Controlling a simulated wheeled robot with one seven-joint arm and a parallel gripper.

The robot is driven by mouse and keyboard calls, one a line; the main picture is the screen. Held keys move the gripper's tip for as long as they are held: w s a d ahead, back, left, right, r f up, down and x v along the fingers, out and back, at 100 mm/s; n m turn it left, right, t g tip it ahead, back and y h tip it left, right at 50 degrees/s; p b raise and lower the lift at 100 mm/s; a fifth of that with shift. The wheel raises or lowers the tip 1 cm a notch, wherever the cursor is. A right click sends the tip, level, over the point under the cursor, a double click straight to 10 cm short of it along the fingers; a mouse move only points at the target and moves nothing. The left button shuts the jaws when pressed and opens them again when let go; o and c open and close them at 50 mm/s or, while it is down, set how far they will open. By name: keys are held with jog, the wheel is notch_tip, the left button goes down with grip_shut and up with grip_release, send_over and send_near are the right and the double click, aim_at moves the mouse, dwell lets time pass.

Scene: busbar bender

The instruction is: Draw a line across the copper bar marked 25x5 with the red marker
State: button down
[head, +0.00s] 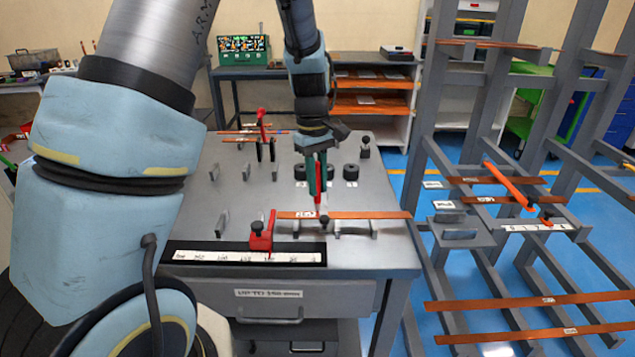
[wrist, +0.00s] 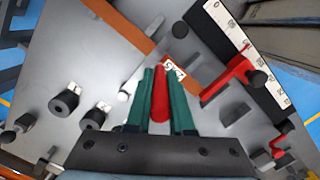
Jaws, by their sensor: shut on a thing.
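My gripper (head: 318,192) points down over the workbench with its green fingers shut on the red marker (wrist: 159,98). The marker stands roughly upright, and its tip is close to a copper bar (head: 368,215). I cannot tell whether the tip touches the bar. The bar lies flat on small supports near the front of the bench and also shows in the wrist view (wrist: 130,30). A white label on the bar lies just beyond the fingertips; its text is too blurred to read surely. No drawn line is visible on the bar.
A red stop (head: 262,235) stands at the bar's left end, by a white ruler strip (head: 245,257) along the front edge. Black cylinders (head: 350,172) stand behind the gripper. A grey rack (head: 480,260) with more copper bars is to the right.

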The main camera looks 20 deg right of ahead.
aim_at(318, 164)
jog(key=shift+r+p, duration=3.05)
jog(key=shift+r, duration=0.5)
jog(key=shift+s, duration=0.1)
